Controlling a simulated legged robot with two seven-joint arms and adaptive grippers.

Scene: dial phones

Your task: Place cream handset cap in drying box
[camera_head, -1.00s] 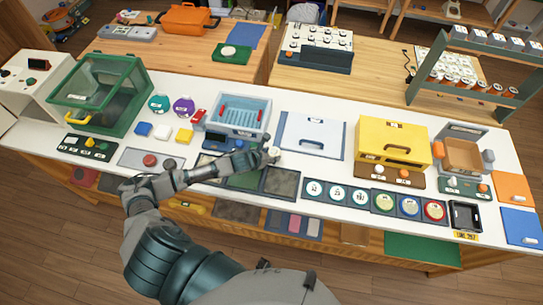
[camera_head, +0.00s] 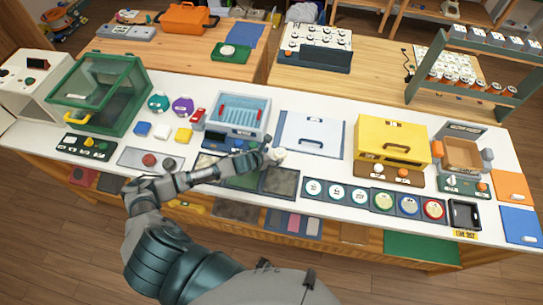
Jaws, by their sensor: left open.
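A small cream, rounded piece (camera_head: 279,156), which looks like the cream handset cap, is at the right end of my left gripper. My left gripper (camera_head: 269,151) is open, right beside it, above the front middle of the white counter. Whether the fingers touch the piece is too small to tell. A light blue open box (camera_head: 241,132) with a ribbed inside and red marks stands just behind the gripper. A green box (camera_head: 105,125) with clear panels and a yellow handle stands at the left. Labels are unreadable, so I cannot tell which is the drying box. My right gripper is out of view.
Dark trays (camera_head: 281,182) lie under and beside my left gripper. A pale blue lidded panel (camera_head: 312,134) and a yellow box (camera_head: 393,137) stand to the right. Several round discs (camera_head: 384,200) line the front edge. Small blocks (camera_head: 183,135) lie left of the blue box.

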